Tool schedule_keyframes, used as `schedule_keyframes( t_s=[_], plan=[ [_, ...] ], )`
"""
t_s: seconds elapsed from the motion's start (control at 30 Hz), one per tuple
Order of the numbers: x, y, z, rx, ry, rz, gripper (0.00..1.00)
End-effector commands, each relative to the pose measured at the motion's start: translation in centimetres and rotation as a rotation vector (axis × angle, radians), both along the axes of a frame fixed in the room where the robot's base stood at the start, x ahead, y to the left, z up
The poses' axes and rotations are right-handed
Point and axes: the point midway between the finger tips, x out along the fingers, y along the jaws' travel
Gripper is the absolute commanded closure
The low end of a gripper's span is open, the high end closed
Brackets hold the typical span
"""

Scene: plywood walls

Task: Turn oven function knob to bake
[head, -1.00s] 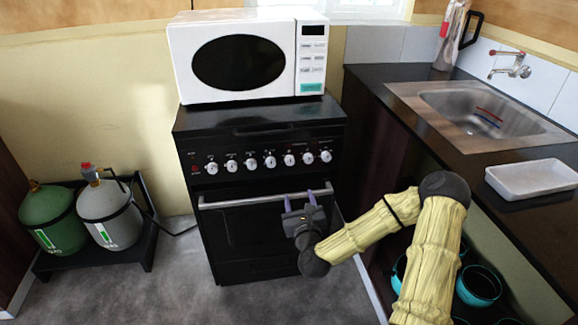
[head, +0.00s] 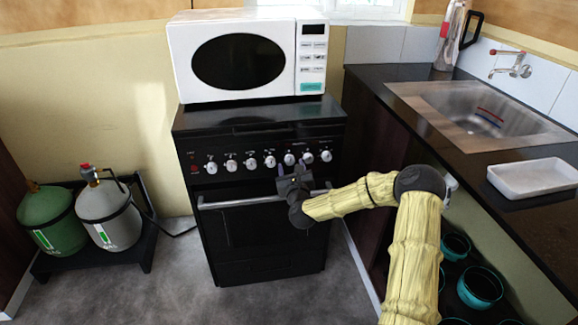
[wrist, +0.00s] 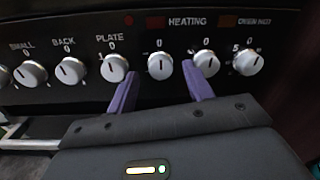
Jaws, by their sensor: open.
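The black oven (head: 262,240) has a row of several silver-white knobs on its front panel. In the wrist view, one knob (wrist: 160,66) stands ahead of and roughly between my two purple fingertips. A knob (wrist: 207,62) to its right is close to the right finger, and the knob under "PLATE" (wrist: 114,68) is left of the left finger. "HEATING" is printed above the middle knobs; I cannot read a bake mark or tell which knob sets the function. My gripper (head: 293,170) is open and empty, just in front of the panel; it also shows in the wrist view (wrist: 163,85).
The oven door handle (head: 235,202) runs below the knobs, close to my gripper. A white microwave (head: 240,95) sits on top. A dark counter with a sink (head: 480,118) is at right; gas bottles (head: 107,215) stand at left.

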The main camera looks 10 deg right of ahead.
Motion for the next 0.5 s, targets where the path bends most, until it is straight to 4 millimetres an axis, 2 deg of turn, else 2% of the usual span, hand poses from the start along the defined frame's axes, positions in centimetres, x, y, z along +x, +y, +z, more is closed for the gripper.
schedule_keyframes(
  t_s=[0.2, 0.5],
  plan=[
    [1.7, -0.1, 0.0, 0.0, 0.001, 0.0, 0.49],
    [1.8, -0.1, 0.0, 0.0, 0.001, 0.0, 0.51]
  ],
)
